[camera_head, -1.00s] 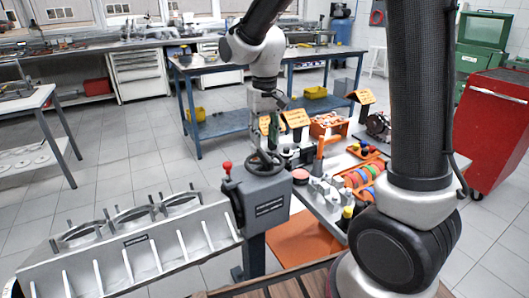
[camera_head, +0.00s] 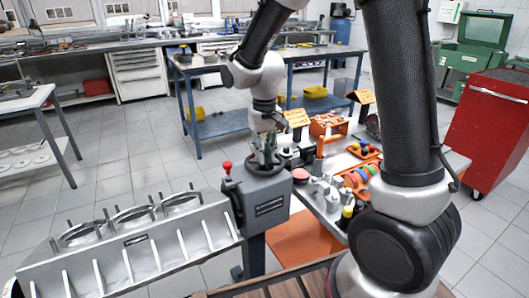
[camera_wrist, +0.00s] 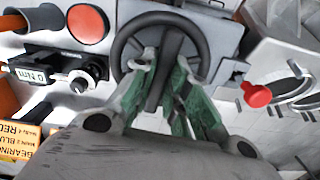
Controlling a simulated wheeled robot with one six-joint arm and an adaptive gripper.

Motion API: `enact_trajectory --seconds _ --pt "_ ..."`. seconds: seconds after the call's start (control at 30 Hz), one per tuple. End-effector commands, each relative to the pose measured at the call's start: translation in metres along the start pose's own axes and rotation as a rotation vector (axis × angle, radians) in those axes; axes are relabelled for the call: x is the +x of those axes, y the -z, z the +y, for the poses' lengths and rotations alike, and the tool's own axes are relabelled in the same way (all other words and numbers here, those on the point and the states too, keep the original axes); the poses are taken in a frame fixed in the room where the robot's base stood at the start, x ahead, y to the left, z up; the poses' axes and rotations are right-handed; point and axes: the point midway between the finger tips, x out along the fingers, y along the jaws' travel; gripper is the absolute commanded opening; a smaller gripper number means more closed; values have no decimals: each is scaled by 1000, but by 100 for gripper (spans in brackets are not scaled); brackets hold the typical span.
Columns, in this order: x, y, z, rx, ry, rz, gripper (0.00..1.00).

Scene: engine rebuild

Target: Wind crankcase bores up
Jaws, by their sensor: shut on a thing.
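The silver crankcase (camera_head: 150,250) is at the lower left of the head view, its row of round bores (camera_head: 133,218) and studs along the top side. It is mounted beside a grey gearbox stand (camera_head: 262,200). A dark handwheel (camera_head: 250,169) sits on top of the gearbox; it also shows in the wrist view (camera_wrist: 118,46). My gripper (camera_head: 266,157) has come down onto the wheel from above. In the wrist view, its green-sided fingers (camera_wrist: 168,62) are shut on the handwheel, one on each side of a dark spoke. The fingers hide part of the wheel.
A red-knobbed lever (camera_head: 227,167) stands close left of the wheel. A bench (camera_head: 322,222) with orange trays, bottles and small parts is to the right. A red cabinet (camera_head: 492,130) stands far right. The tiled floor behind the crankcase is clear.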

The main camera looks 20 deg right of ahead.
Motion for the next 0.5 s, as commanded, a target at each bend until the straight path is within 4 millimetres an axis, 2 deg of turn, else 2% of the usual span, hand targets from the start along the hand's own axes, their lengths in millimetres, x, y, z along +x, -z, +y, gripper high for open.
enact_trajectory --seconds 0.27,0.5 --pt "0 0 0 -30 0 0 0" --pt "0 0 0 -153 0 0 0"
